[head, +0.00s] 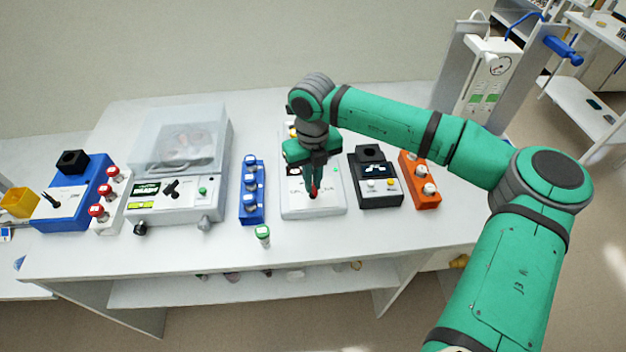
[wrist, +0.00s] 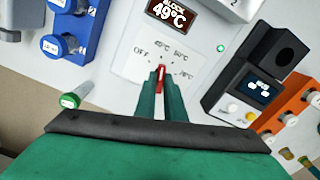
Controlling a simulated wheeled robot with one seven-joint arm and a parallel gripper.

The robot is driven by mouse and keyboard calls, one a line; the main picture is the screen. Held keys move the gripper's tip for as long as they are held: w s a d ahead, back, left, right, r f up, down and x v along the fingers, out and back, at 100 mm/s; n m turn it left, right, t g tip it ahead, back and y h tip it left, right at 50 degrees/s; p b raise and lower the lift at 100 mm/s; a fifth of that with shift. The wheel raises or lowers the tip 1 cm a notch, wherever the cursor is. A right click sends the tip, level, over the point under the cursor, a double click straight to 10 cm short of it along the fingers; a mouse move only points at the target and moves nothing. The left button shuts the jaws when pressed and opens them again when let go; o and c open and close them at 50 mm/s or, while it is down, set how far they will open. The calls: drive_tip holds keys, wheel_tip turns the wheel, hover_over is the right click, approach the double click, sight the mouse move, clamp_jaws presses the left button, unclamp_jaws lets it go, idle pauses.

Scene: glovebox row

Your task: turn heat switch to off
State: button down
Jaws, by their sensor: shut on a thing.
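The white heat block unit (head: 329,205) stands mid-bench under my gripper (head: 314,188). In the wrist view its front panel (wrist: 125,68) carries a dial with OFF at the upper left and temperature marks to its right. The display (wrist: 170,14) reads BLOCK 49°C. The heat switch is a red knob (wrist: 161,74) at the dial's centre. My gripper (wrist: 161,84) is shut on the knob, a finger on each side. The knob's visible end points up the picture, right of the OFF mark; the exact mark is unclear. A green light (wrist: 220,48) shows at the panel's right.
A blue rack of vials (head: 252,190) stands close on the left, with a green-capped vial (head: 263,236) in front. A dark device (head: 376,182) and an orange rack (head: 420,182) stand close on the right. A centrifuge (head: 177,165) is farther left. The bench's front strip is mostly clear.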

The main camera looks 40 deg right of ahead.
drive_tip(key=shift+n, duration=0.4)
drive_tip(key=c, duration=1.8)
unclamp_jaws()
drive_tip(key=shift+c, duration=0.2)
drive_tip(key=shift+r, duration=0.1)
wheel_tip(320, 180, up, 11)
